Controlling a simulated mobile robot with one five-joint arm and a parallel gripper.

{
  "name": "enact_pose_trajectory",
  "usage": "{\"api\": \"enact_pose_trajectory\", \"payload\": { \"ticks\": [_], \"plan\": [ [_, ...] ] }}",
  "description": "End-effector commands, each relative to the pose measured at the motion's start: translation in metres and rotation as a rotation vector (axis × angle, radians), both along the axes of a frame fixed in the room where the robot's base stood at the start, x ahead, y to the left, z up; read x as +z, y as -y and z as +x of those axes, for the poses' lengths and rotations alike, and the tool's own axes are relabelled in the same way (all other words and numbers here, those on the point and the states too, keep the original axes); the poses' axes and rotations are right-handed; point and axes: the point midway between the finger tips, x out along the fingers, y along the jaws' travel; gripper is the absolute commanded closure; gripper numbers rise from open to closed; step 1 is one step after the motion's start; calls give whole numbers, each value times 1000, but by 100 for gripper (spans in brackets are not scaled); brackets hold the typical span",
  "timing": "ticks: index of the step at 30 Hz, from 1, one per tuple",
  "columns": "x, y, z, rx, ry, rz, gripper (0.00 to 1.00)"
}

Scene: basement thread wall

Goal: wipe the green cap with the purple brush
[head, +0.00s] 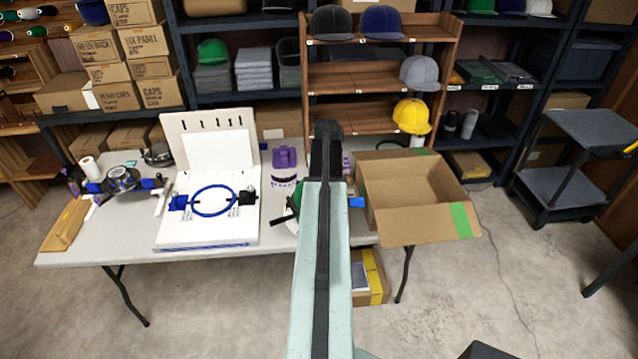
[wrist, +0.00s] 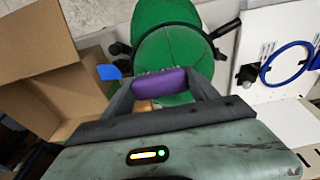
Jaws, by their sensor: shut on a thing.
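The green cap (wrist: 172,35) fills the top middle of the wrist view, with black clamp-like parts at its sides. In the head view only a sliver of the cap (head: 298,194) shows left of my arm, which hides the rest. My gripper (wrist: 165,92) is shut on the purple brush (wrist: 160,84), whose bristle edge faces the cap. The brush overlaps the cap's near part in the wrist view; I cannot tell whether the bristles touch it. In the head view my arm hides the gripper's fingers.
An open cardboard box (head: 412,195) stands on the table right of my arm. A white hoop station with a blue ring (head: 212,201) lies left of the cap. A purple holder-like object (head: 285,157) stands behind the cap. Shelves with caps line the back.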

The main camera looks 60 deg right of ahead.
Motion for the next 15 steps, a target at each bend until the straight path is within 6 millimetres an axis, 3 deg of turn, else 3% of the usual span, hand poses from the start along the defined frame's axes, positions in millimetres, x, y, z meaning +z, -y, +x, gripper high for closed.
{"api": "enact_pose_trajectory", "payload": {
  "ticks": [6, 15],
  "plan": [
    [-2, 11, -14, 0, 0, 0, 70],
    [0, 9, -12, 1, 0, 0, 70]
  ]
}}
